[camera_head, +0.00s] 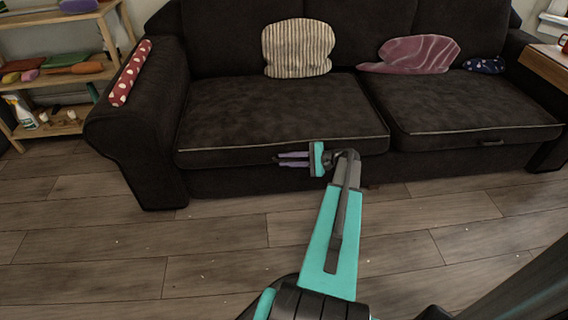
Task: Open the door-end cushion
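A dark sofa has two seat cushions, a left one (265,115) and a right one (455,105). Both lie flat with pale piping along the front edge. No door shows, so I cannot tell which is the door-end cushion. The right cushion has a small dark handle (491,143) on its front. No handle is clearly visible on the left cushion. My gripper (281,159) is at the left cushion's front edge, its two fingers pointing left with a narrow gap between them. Whether they hold or touch anything there is too small to tell.
A striped pillow (298,48) lies at the back of the left cushion; a pink pillow (415,54) and a dark blue one (484,65) lie on the right. A red dotted roll (130,73) rests on the left armrest. Wooden shelves (60,78) stand left. The floor in front is clear.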

